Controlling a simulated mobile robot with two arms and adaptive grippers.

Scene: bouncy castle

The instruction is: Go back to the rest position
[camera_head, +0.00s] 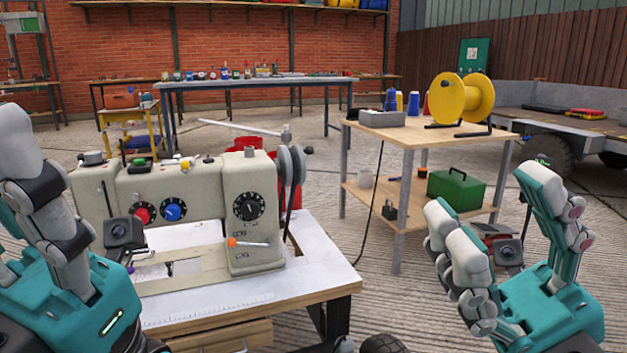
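My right gripper (484,192) shows at the lower right, with teal and grey fingers pointing up and spread apart. Nothing is between them. My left gripper (22,150) is at the left edge. Only part of its fingers shows, upright, and the rest is cut off by the frame, so its opening is unclear. I see no object in the visible part. Both grippers are in front of me, on either side of the worktable (232,312).
A beige sewing-type machine (205,195) with dials stands on the worktable. Behind right, a wooden shelf table (412,133) bears a yellow reel (461,98) and a green toolbox (456,189). A trailer (550,110) stands at the right. Paved floor (335,240) shows between the tables.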

